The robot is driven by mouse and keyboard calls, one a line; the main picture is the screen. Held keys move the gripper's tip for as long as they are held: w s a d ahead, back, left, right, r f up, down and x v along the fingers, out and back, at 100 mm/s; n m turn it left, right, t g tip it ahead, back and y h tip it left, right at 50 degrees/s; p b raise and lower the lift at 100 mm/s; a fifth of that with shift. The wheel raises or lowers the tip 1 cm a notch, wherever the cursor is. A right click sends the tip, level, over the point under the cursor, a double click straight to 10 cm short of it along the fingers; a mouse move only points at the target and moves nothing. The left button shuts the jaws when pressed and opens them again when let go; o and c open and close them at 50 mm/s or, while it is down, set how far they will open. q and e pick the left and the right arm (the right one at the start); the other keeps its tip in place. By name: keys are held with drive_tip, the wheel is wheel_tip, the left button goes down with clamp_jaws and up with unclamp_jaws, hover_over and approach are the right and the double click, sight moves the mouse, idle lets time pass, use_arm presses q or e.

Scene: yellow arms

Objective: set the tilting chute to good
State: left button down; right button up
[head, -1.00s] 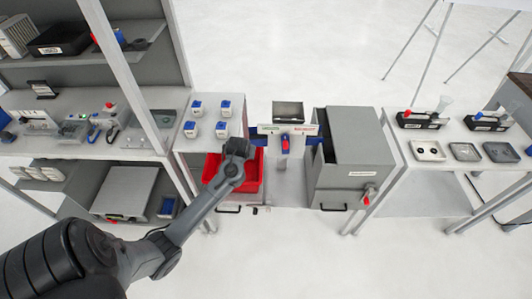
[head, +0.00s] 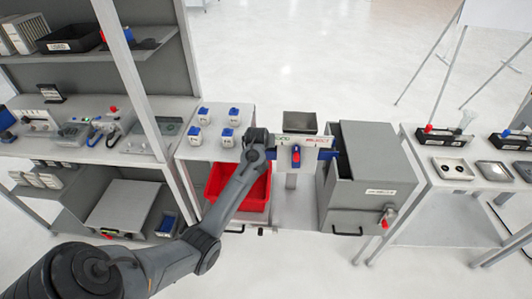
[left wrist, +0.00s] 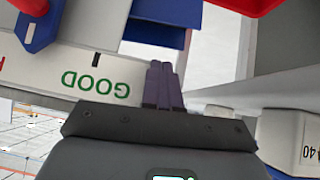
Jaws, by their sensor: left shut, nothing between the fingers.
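The tilting chute has a white sign plate (head: 318,141) with green lettering at left and red REJECT at right. A blue lever with a red handle (head: 296,157) stands upright in front of the plate's middle. In the left wrist view the plate (left wrist: 60,80) shows upside down with green GOOD, and the lever (left wrist: 38,25) is at the top left. My left gripper (left wrist: 163,85) is shut and empty, with its fingertips beside the plate's GOOD end, apart from the lever. In the head view my left gripper (head: 265,145) partly covers the plate's left end. My right gripper is out of view.
A red bin (head: 240,202) sits below left of the chute, and a grey lidded box (head: 370,190) stands close at its right. Several blue-capped white containers stand on the table (head: 213,151) at left. A shelf post (head: 125,60) rises further left.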

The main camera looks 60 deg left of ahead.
use_arm(q)
wheel_tip(320, 180, down, 6)
drive_tip(key=w+a+b, duration=0.1)
drive_tip(key=w, duration=0.1)
drive_tip(key=shift+a+f+b, duration=0.2)
drive_tip(key=shift+a+b, duration=0.1)
drive_tip(key=shift+s, duration=0.1)
wheel_tip(320, 180, down, 7)
drive_tip(key=s+a+p, duration=0.1)
drive_tip(key=shift+s+p, duration=0.3)
drive_tip(key=shift+s, duration=0.1)
drive_tip(key=shift+a, duration=0.1)
